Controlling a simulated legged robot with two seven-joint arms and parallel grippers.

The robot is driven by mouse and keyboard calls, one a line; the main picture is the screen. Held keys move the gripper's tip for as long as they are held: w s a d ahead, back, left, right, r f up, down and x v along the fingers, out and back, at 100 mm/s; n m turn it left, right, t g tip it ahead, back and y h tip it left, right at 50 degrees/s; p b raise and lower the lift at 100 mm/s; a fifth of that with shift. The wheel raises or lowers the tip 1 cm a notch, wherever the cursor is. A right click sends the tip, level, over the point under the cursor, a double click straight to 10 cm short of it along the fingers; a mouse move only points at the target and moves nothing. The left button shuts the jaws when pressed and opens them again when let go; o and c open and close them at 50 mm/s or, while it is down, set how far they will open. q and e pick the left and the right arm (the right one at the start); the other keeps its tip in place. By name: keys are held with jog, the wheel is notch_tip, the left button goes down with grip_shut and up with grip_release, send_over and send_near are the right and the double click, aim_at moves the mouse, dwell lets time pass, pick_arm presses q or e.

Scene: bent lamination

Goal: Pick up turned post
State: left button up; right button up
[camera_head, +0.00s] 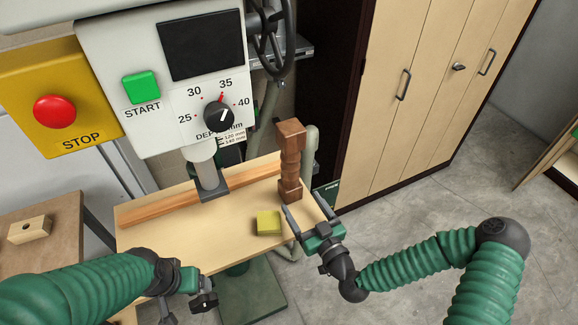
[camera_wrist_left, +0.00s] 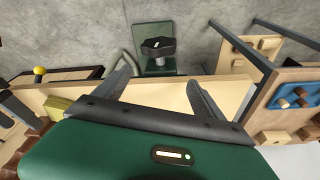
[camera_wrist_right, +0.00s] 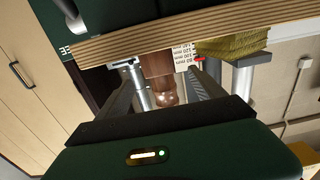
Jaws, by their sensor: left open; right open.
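The turned post (camera_head: 290,163) is a brown wooden post with square ends and a turned middle. It stands upright near the right end of the light wooden table (camera_head: 220,232). My right gripper (camera_head: 305,216) is open, just in front of the post's base. In the right wrist view, the post (camera_wrist_right: 161,72) shows between the open fingers (camera_wrist_right: 163,80), beyond the tips. My left gripper (camera_head: 205,290) is low at the table's front edge, away from the post. In the left wrist view, its fingers (camera_wrist_left: 158,75) are open and empty.
A yellow block (camera_head: 269,223) lies on the table left of my right gripper. A long wooden strip (camera_head: 160,208) lies along the back under the machine's column (camera_head: 207,174). A control panel with a green START button (camera_head: 141,87) hangs above. A side table (camera_head: 45,225) stands at left.

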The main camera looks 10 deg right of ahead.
aim_at(289, 184)
jog(key=p+x, duration=0.1)
jog(key=x, duration=0.8)
jog(key=shift+w+d, duration=0.1)
jog(key=shift+w, duration=0.05)
jog(key=c, duration=0.4)
grip_shut()
